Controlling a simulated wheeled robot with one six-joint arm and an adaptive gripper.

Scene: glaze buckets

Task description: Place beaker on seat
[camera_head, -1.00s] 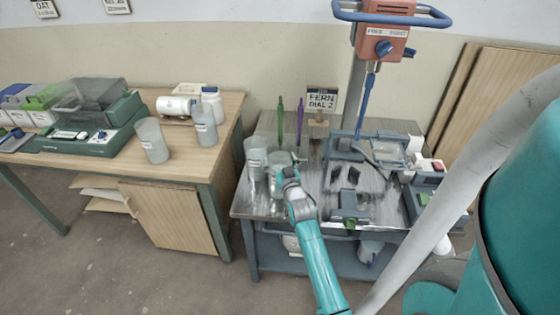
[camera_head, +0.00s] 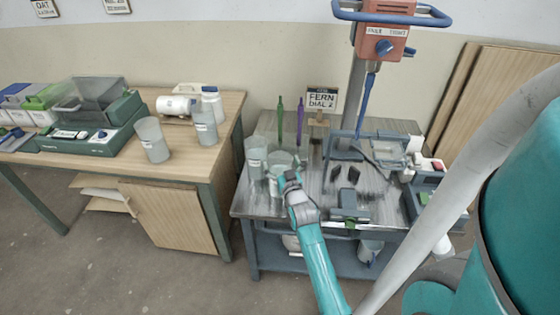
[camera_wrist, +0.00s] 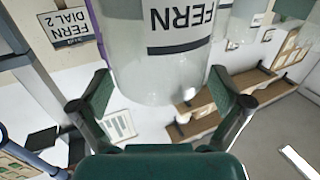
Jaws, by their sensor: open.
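A clear beaker (camera_head: 281,159) with a whitish lower part stands on the metal-topped table. In the wrist view the beaker (camera_wrist: 160,65) appears upside down, with a FERN label. My gripper (camera_head: 289,180) is at the beaker's near side. In the wrist view my gripper (camera_wrist: 160,100) is open, with one finger on each side of the beaker; I cannot tell whether they touch it. A second, taller beaker (camera_head: 256,157) stands just left of it. A blue-grey fixture (camera_head: 349,207) lies to the right; I cannot tell which part is the seat.
A sign reading FERN DIAL 2 (camera_head: 322,99) stands behind. A red-headed stirrer (camera_head: 385,35) on a post rises over the table, with a blue paddle (camera_head: 367,103) hanging down. Green (camera_head: 280,115) and purple (camera_head: 300,118) rods stand behind the beakers. The wooden table (camera_head: 185,160) is left.

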